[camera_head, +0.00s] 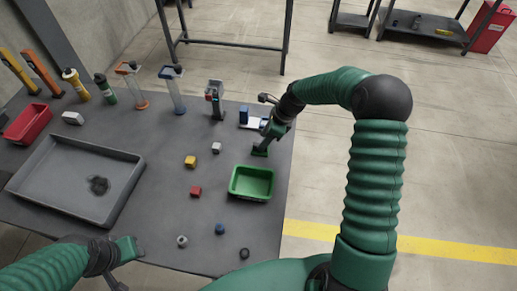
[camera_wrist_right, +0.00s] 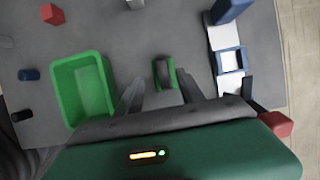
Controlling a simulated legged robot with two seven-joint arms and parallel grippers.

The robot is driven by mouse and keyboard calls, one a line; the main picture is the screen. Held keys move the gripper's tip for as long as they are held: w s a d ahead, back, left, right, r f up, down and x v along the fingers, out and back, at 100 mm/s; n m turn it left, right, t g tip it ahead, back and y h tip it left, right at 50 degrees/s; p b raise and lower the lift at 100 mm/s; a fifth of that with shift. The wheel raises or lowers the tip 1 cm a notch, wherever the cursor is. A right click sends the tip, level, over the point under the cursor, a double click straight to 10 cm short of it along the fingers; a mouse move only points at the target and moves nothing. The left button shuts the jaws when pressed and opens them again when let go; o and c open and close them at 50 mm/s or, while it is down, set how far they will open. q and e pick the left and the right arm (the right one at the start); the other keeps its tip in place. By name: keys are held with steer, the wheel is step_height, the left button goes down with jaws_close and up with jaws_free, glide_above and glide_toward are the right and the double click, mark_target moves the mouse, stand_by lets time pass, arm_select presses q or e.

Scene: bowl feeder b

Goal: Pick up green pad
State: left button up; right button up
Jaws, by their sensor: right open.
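The green pad (camera_head: 259,152) is a small dark green piece on the table, just behind the green bin, partly hidden by my right gripper in the head view. In the right wrist view the pad (camera_wrist_right: 163,64) shows beyond and between the fingertips. My right gripper (camera_wrist_right: 162,88) is open, points at the pad and holds nothing; in the head view it (camera_head: 264,144) is right over the pad. I cannot tell whether the fingers touch it. My left gripper (camera_head: 132,254) is at the near left table edge, its jaws unclear.
The green bin (camera_head: 233,184) stands close to the pad. A white and blue fixture (camera_head: 254,119) is just behind my right gripper. Small yellow (camera_head: 190,161), red (camera_head: 196,191) and other parts lie mid-table. A grey tray (camera_head: 127,180) is at left; several upright tools line the back.

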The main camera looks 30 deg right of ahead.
steer(key=f, duration=0.2)
steer(key=w+f, duration=0.1)
steer(key=f, duration=0.2)
steer(key=shift+w, duration=0.15)
steer(key=shift+a+f, duration=0.15)
steer(key=shift+a, duration=0.45)
steer(key=c, duration=0.5)
steer(key=shift+d, duration=0.3)
jaws_close()
step_height(320, 180, up, 10)
steer(key=shift+w+a+r, duration=0.1)
